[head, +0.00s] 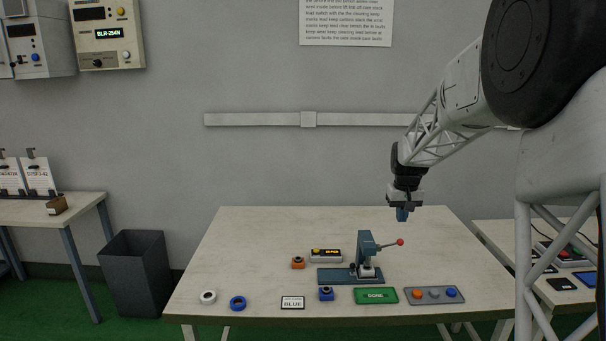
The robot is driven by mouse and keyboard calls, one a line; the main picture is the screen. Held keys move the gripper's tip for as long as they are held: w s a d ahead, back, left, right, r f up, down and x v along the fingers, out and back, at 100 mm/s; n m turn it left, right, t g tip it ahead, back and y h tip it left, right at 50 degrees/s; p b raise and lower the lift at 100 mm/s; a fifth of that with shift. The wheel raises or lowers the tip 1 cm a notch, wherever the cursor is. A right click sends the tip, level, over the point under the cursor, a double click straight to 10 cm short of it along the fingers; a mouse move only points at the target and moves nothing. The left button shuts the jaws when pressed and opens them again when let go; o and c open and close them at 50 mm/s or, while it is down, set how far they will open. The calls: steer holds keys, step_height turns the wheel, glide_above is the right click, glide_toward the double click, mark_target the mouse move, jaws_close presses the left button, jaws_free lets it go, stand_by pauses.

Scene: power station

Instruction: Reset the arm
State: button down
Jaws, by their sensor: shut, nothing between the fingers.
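My gripper (402,215) hangs pointing down over the back right part of the pale table (250,235). Its blue-tinted fingertips are together and nothing shows between them. It is above and to the right of the blue-grey press (364,250) with a red-knobbed lever (400,242), and apart from it.
On the table are a white ring (208,297), a blue ring (238,303), a BLUE card (293,303), an orange block (298,263), a blue block (326,293), a small display box (326,256), a green plate (376,296) and a button panel (434,295). The back left is clear.

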steer(key=s+a+r, duration=0.2)
steer(key=s+r, duration=0.1)
steer(key=s, duration=0.5)
steer(key=s+a+r+t, duration=0.1)
steer(key=s+a+r, duration=0.15)
steer(key=s, duration=0.45)
steer(key=s+a+r, duration=0.2)
steer(key=s, duration=0.6)
steer(key=s+a+f, duration=0.2)
steer(key=s, duration=1.1)
steer(key=s+a+f+t, duration=0.1)
steer(key=s+a+f, duration=0.1)
steer(key=s, duration=1.1)
steer(key=shift+s+a, duration=0.2)
steer(key=shift+s, duration=0.15)
steer(key=c, duration=1.8)
jaws_free()
steer(key=shift+f, duration=0.1)
steer(key=shift+c, duration=0.2)
